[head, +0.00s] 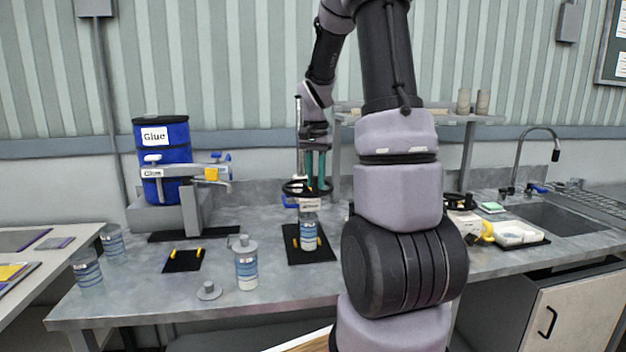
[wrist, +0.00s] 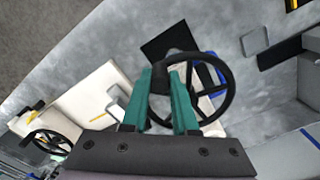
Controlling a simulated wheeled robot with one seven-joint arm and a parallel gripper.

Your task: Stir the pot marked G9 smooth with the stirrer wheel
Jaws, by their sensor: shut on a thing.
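The stirrer wheel is a black spoked handwheel (head: 294,188) on top of a stirrer in the middle of the bench; it also shows in the wrist view (wrist: 231,92). My gripper (head: 317,184) has teal fingers and comes down from above. A clear pot with a blue-banded label (head: 309,232) stands upright under the stirrer on a dark mat (head: 298,258) with yellow marks. I cannot read the pot's mark. The contents are hidden.
A lidded pot (head: 245,265) and a loose grey lid (head: 209,291) stand to the left. A blue glue drum (head: 175,185) with a tap stands behind a dark mat (head: 183,261). Two more pots sit at the left edge. Another black wheel (wrist: 45,143) and a sink (head: 560,218) are rightward in the head view.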

